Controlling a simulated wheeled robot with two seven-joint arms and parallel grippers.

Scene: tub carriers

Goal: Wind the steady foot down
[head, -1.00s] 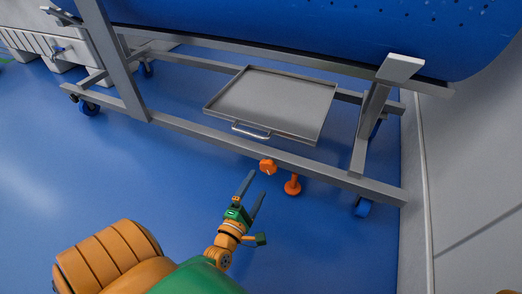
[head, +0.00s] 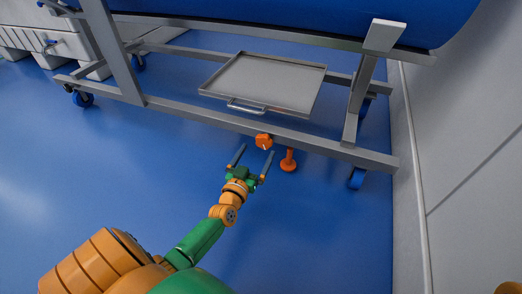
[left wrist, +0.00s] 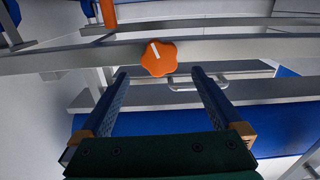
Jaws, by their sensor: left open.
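An orange lobed knob (head: 263,141) with a white mark sits on the front rail of the grey carrier frame (head: 215,122). It also shows in the left wrist view (left wrist: 159,57), just beyond and between the fingertips. The orange steady foot (head: 288,160) hangs below the rail, right of the knob. I cannot tell whether its pad touches the floor. Part of an orange post (left wrist: 108,14) shows at upper left in the left wrist view. My left gripper (head: 255,163) is open and empty, its fingers pointing at the knob from the near side. My right gripper is out of view.
A grey tray (head: 265,80) with a handle lies in the lower frame behind the knob. A large blue tub (head: 300,15) rests above. Blue castors (head: 357,178) stand under the frame. A pale wall (head: 460,150) bounds the right. The blue floor at left is clear.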

